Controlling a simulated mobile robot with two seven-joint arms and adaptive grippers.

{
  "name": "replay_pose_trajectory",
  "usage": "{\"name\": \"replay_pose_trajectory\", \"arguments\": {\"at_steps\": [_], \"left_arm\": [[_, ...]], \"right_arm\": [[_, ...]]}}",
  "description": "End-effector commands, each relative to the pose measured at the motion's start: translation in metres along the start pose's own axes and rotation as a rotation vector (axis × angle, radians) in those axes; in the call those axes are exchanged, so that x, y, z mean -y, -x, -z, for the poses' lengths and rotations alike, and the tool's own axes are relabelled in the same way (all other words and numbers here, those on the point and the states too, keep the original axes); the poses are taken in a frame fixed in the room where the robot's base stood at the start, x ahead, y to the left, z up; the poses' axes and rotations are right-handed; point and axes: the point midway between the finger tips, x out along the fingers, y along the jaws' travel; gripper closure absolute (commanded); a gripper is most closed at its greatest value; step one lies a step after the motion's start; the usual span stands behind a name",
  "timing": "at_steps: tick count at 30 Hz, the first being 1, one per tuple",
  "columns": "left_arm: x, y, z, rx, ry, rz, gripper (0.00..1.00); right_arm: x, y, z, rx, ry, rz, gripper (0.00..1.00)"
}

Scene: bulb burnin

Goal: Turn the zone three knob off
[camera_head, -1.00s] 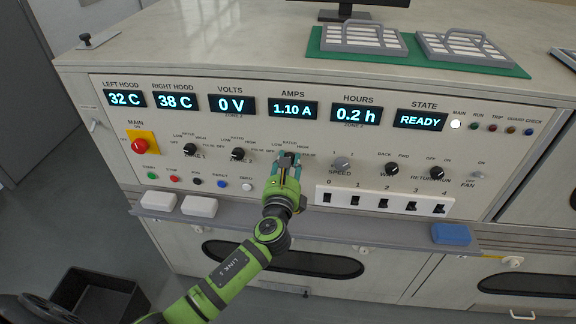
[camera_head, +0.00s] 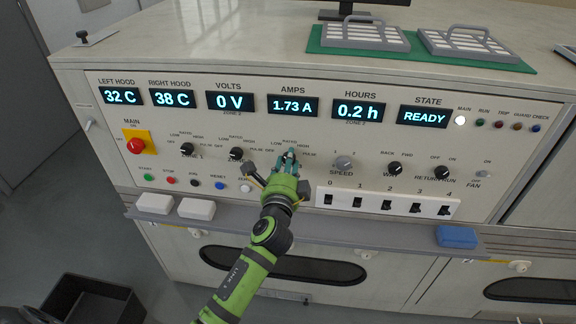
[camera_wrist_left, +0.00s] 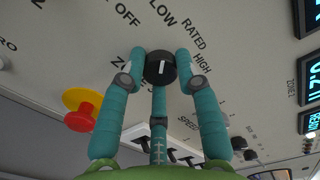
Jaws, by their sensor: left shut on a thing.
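The zone three knob (camera_wrist_left: 160,68) is a black round knob with a white pointer line, between my left fingertips in the left wrist view. The line points up in that picture, roughly at the LOW lettering; OFF lies further left, RATED and HIGH to the right. My left gripper (camera_head: 290,157) has its teal fingers shut on the knob, and it also shows in the left wrist view (camera_wrist_left: 160,70). In the head view my fingers mostly hide the knob. The amps display (camera_head: 293,106) reads 1.73 A. My right gripper is not in view.
Two similar black knobs (camera_head: 187,149) (camera_head: 236,154) sit to the left, and a speed knob (camera_head: 343,163) to the right. A row of switches (camera_head: 386,203) is at lower right. A red main knob (camera_head: 135,146) is at far left. A shelf (camera_head: 300,228) juts out below.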

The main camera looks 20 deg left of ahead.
Motion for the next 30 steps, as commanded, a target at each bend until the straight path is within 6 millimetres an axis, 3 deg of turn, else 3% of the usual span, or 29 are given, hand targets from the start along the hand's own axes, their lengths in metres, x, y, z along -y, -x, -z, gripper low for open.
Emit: {"name": "replay_pose_trajectory", "arguments": {"at_steps": [15, 30], "left_arm": [[0.001, 0.000, -0.001, 0.001, 0.461, 0.003, 1.00], [0.002, 0.000, -0.001, 0.001, 0.666, 0.004, 1.00]], "right_arm": [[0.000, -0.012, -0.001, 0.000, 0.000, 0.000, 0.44], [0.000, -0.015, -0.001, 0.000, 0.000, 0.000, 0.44]]}}
